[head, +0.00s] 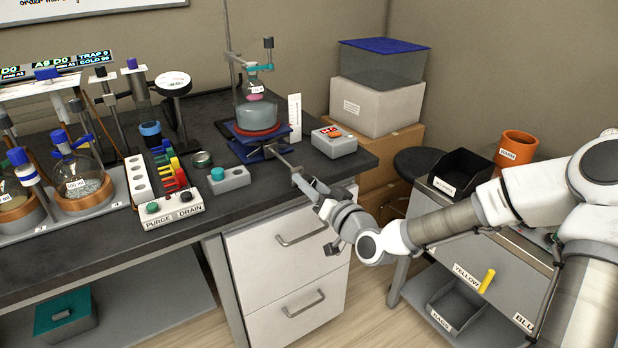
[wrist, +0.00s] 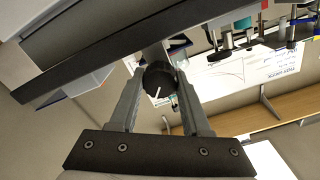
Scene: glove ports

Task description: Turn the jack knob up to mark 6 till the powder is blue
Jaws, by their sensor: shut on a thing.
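The jack (head: 250,147) is blue and stands near the right end of the dark bench. It carries a red-rimmed heater with a glass flask (head: 255,112) on it. The powder (head: 256,97) in the flask looks pink. My gripper (head: 297,174) reaches in from the right at the bench's front edge. In the wrist view the black jack knob (wrist: 158,78) with a white pointer line sits between the fingers of my gripper (wrist: 157,85), which are shut on it. A white scale card (head: 295,120) stands right of the jack; its marks are too small to read.
A grey box with a red display (head: 334,141) stands right of the jack. A teal-button box (head: 229,179) and the purge/drain box (head: 173,207) stand to the left. Drawers (head: 290,250) lie under my gripper. A cart with bins (head: 458,172) stands at the right.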

